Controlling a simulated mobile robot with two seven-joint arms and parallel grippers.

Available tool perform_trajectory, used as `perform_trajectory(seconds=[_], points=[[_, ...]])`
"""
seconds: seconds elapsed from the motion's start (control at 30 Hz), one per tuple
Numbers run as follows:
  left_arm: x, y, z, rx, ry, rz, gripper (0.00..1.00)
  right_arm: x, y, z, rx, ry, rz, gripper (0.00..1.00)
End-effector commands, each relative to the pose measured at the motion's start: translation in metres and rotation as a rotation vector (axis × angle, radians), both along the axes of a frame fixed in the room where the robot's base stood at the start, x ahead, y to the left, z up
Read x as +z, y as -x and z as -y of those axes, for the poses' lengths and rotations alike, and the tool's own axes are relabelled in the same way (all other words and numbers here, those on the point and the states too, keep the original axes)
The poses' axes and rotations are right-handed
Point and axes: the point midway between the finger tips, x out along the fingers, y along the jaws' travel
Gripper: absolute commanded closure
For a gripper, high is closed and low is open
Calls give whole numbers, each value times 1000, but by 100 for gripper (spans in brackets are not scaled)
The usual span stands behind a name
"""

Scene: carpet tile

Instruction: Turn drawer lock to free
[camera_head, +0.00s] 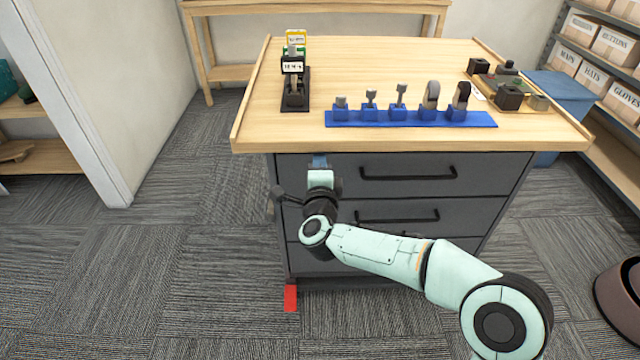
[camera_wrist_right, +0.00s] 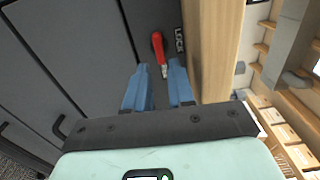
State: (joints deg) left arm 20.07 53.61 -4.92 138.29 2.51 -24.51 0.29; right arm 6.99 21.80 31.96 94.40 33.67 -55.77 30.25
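The drawer lock is a small red lever (camera_wrist_right: 157,45) on the dark grey drawer front, in the right wrist view. A white LOCK label (camera_wrist_right: 179,39) sits beside it, toward the wooden worktop edge. My right gripper (camera_wrist_right: 158,68) is open, its blue fingers on either side of the lever's pale near end; I cannot tell whether they touch it. In the head view my right gripper (camera_head: 320,160) is at the upper left of the drawer cabinet (camera_head: 450,190), just under the worktop, and hides the lever. My left gripper is not in view.
The wooden worktop (camera_head: 370,70) overhangs the drawers. It bears a blue rack (camera_head: 410,119) with several tools, a black stand (camera_head: 295,95) and a tray of dark parts (camera_head: 510,90). Drawer handles (camera_head: 408,173) stick out right of my gripper. Carpet (camera_head: 190,250) is clear at left.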

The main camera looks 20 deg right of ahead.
Motion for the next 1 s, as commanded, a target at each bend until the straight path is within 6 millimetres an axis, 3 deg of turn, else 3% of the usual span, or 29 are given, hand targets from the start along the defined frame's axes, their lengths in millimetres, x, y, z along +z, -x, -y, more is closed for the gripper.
perform_trajectory(seconds=[0.2, 0.43, 1.0], points=[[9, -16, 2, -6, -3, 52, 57, 2, 46, -14, 3, 2, 2, 77], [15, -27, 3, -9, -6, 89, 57, 1, 79, -23, 1, -1, 1, 77], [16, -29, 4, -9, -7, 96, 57, 0, 88, -25, 0, -2, 2, 77]])
